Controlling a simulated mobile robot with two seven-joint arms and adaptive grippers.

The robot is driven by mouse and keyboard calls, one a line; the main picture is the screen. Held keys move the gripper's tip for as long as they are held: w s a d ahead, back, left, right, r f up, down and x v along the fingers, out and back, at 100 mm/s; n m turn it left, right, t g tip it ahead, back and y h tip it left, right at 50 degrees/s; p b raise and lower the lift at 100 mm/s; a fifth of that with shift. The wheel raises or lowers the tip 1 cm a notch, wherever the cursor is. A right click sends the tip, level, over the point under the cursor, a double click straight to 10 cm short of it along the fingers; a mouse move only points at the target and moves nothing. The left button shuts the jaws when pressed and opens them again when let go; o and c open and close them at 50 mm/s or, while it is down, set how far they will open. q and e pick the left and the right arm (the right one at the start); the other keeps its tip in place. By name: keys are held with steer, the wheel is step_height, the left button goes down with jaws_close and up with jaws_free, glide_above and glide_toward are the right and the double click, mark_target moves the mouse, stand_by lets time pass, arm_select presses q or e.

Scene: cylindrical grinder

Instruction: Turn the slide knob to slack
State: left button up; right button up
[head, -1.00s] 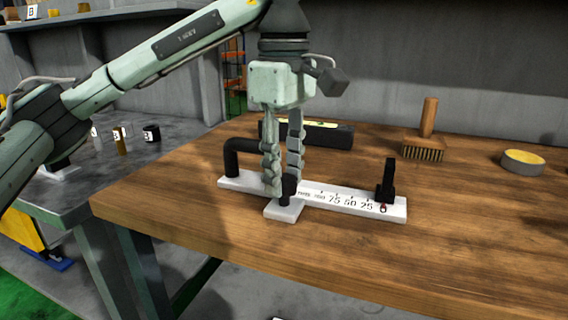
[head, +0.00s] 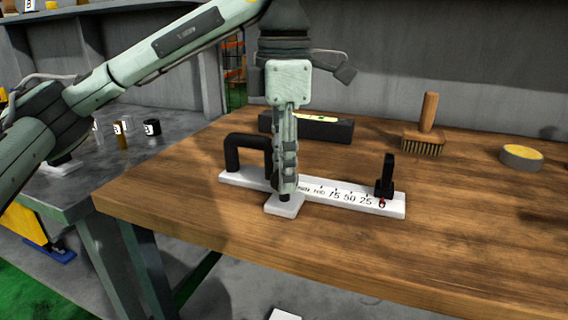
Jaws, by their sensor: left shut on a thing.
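A white slide with a printed scale (head: 340,197) lies on the wooden bench, with a black arched handle (head: 244,143) at its left end. A black upright block with a small red mark (head: 385,177) stands near the "0" at its right end. The small black knob (head: 284,197) rises from a white foot (head: 283,208) at the slide's front edge. My left gripper (head: 285,186) points straight down and is shut on the knob; its fingers hide the knob's upper part. They show edge-on, one behind the other. My right gripper is not in view.
Behind the slide lies a black spirit level (head: 310,128). A wooden-handled brush (head: 426,127) and a round tin with yellow contents (head: 521,157) stand to the right. The front and right of the bench (head: 450,230) are clear.

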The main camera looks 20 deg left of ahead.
arm_select(q)
steer(key=shift+n, duration=0.3)
steer(key=o, duration=1.2)
steer(key=shift+c, duration=0.2)
step_height(320, 180, up, 12)
